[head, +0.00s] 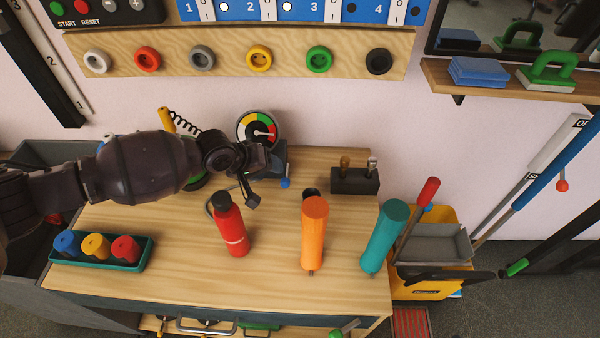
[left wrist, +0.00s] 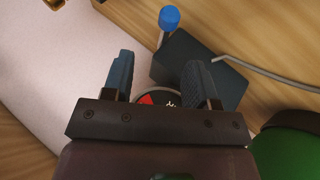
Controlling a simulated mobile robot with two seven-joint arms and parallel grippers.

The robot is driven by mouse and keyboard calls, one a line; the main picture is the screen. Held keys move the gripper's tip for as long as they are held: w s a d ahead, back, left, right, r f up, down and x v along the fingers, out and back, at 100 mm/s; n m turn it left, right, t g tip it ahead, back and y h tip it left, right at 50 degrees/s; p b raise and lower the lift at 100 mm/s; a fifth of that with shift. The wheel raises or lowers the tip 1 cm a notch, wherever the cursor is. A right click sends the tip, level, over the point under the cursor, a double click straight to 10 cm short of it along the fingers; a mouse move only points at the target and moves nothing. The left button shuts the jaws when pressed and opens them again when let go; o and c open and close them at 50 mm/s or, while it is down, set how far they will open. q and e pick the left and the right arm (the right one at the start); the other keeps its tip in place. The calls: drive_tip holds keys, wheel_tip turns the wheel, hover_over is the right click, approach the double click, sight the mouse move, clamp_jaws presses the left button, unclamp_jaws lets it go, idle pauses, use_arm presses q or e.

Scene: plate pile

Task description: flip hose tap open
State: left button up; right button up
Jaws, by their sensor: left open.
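The hose tap looks like a dark blue-grey block (head: 278,158) with a blue-tipped lever (head: 285,183), at the back of the wooden bench below a round gauge (head: 258,124). In the left wrist view the block (left wrist: 225,85) lies just beyond the fingers, with the blue lever knob (left wrist: 169,18) standing out past its upper left corner. A thin grey hose (left wrist: 275,83) runs from the block. My left gripper (head: 256,178) is open and empty beside the block; in the wrist view (left wrist: 158,65) the lever is ahead of the gap, apart from both fingers. The arm partly hides the block.
Red (head: 231,230), orange (head: 313,232) and teal (head: 384,236) upright items stand on the bench. A green tray (head: 140,256) holds coloured pieces at left. A dark holder (head: 355,181) stands behind right. A yellow mop bucket (head: 425,290) is beside the bench. The front middle is clear.

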sight(283, 178)
use_arm(q)
drive_tip(key=x, duration=0.2)
drive_tip(key=b+x, duration=0.1)
drive_tip(key=x, duration=0.1)
drive_tip(key=a+f+b+x, duration=0.1)
drive_tip(key=x, duration=0.1)
drive_tip(key=shift+s+d, duration=0.1)
drive_tip(key=shift+s, duration=0.2)
drive_tip(key=shift+w+d+f, duration=0.35)
drive_tip(key=shift+f, duration=0.05)
drive_tip(key=shift+w+d, duration=0.1)
use_arm(e)
drive_tip(key=shift+s+a+f, duration=0.1)
drive_tip(key=shift+s+f, duration=0.1)
drive_tip(key=shift+f, duration=0.95)
use_arm(q)
drive_tip(key=shift+c, duration=0.8)
clamp_jaws()
use_arm(e)
drive_tip(key=shift+s+f+g, duration=0.2)
drive_tip(key=shift+g, duration=0.1)
